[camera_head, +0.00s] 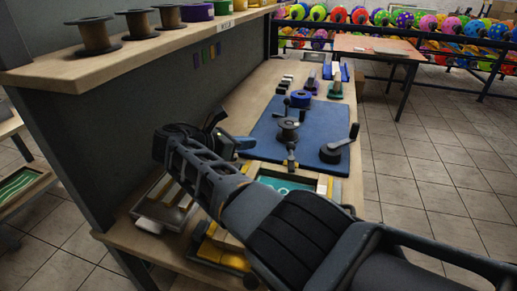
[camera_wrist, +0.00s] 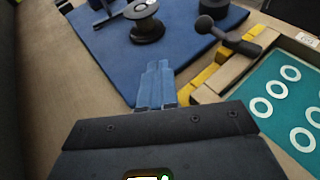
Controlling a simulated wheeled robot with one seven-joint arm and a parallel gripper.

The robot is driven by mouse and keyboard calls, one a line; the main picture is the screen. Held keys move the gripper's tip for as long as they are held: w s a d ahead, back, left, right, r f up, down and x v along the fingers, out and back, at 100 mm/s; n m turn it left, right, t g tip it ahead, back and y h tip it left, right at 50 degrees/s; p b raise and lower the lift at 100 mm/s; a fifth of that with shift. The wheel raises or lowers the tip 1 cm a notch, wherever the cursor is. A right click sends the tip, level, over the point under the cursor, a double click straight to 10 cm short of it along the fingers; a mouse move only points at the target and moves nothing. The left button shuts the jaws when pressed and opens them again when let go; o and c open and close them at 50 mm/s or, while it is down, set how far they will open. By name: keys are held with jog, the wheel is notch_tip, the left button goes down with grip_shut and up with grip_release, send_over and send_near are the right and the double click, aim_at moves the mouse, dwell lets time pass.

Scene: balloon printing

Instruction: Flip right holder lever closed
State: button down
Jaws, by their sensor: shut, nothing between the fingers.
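My gripper (camera_head: 241,143) is shut and empty, with its blue fingers held over the bench by the mat's near left side. In the wrist view the closed fingers (camera_wrist: 157,85) point at the mat edge. A black lever with a round knob (camera_wrist: 232,38) stands at the screen frame's edge and reaches out over the mat, right of and apart from my fingers. It seems to be the small black lever (camera_head: 291,155) in the head view. The wood-edged screen frame (camera_wrist: 222,80) has a teal panel with white rings. My arm hides much of the frame in the head view.
A blue mat (camera_head: 262,140) carries a spool (camera_head: 288,128) and a black disc with a raised handle (camera_head: 332,153). A shelf (camera_head: 150,45) with spools overhangs the left. A metal tray (camera_head: 160,212) sits at the bench's near left. Stamps and a tape roll stand farther back.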

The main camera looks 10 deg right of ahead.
jog(key=shift+w+a+r+b, duration=0.1)
jog(key=shift+a+r+b, duration=0.2)
jog(key=shift+a, duration=0.45)
jog(key=shift+w+a+r+b, duration=0.1)
jog(key=shift+a+r+b, duration=0.2)
jog(key=shift+a, duration=0.4)
jog(key=shift+a+r+b, duration=0.3)
jog(key=shift+a, duration=0.45)
